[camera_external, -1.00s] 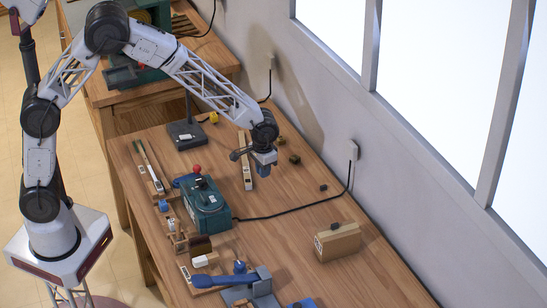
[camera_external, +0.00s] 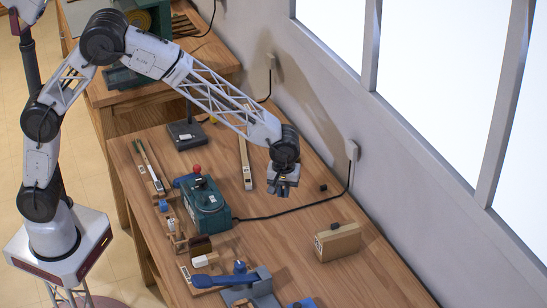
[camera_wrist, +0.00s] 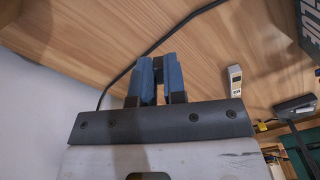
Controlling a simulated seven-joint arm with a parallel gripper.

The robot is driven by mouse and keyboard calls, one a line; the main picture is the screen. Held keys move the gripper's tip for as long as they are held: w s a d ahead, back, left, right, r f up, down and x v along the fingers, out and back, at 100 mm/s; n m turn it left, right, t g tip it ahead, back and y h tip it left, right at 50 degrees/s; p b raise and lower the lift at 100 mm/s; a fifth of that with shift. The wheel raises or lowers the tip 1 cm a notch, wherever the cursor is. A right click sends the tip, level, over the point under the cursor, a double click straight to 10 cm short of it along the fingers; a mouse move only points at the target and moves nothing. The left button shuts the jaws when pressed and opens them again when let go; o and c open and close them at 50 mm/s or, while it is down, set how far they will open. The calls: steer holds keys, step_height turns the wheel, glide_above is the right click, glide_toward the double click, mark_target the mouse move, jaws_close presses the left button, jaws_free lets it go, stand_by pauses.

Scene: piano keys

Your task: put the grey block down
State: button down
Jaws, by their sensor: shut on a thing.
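My gripper (camera_external: 282,190) is above the wooden workbench, right of the green machine and pointing down. In the wrist view its two blue fingers (camera_wrist: 160,68) stand close together, shut on a small piece. The held piece is mostly hidden between the fingers, and its grey colour and shape cannot be made out clearly. I take it to be the grey block. In the outside view the fingertips seem to be clear of the bench top, though the exact height cannot be told.
The green machine (camera_external: 207,210) with a red knob stands left of my gripper. A black cable (camera_external: 290,212) crosses the bench. A cardboard box (camera_external: 338,242) and a small dark block (camera_external: 323,188) are to the right. A pale long tool (camera_external: 246,165) lies behind. Bare wood (camera_external: 275,245) lies in front.

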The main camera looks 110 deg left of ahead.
steer(key=w+d+r+n, duration=0.4)
steer(key=w+d+n, duration=0.2)
steer(key=d, duration=0.5)
steer(key=shift+w+d+n, duration=0.25)
steer(key=shift+d+n, duration=0.05)
steer(key=shift+n, duration=0.1)
steer(key=shift+w, duration=0.1)
glide_above(344, 233)
steer(key=shift+s+d+f, duration=0.15)
steer(key=shift+s+f, duration=0.3)
steer(key=shift+f, duration=0.25)
steer(key=shift+w, duration=0.1)
steer(key=shift+w, duration=0.2)
steer(key=shift+w+f, duration=0.1)
steer(key=shift+f, duration=1.7)
steer(key=shift+f, duration=0.15)
steer(key=c, duration=1.2)
jaws_free()
